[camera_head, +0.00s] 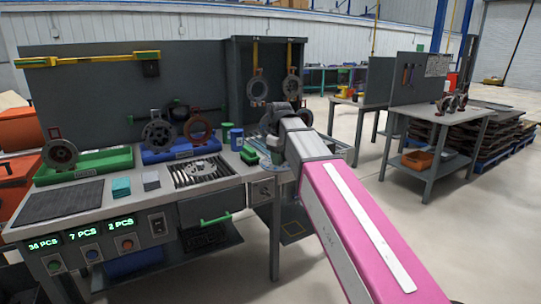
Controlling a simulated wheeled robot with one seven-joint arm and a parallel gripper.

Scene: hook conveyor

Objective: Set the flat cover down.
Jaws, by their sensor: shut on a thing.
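My arm reaches in from the bottom right to the right end of the workbench (110,195). My gripper (273,150) is low beside the end of the arm, small and mostly hidden by my wrist. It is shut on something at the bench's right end. I cannot make out the flat cover's outline there, nor whether it touches the surface below. A grey round flanged part (60,154) stands in a green tray (85,168). A dark grey round part (158,133) and a brown ring (198,129) stand at a blue tray (180,155).
Round parts hang from yellow hooks (255,55) on the back panel. A dark mat (62,201), teal block (121,187), grey block (151,180) and slatted metal plate (200,170) lie on the bench. A blue can (236,139) stands left of my wrist.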

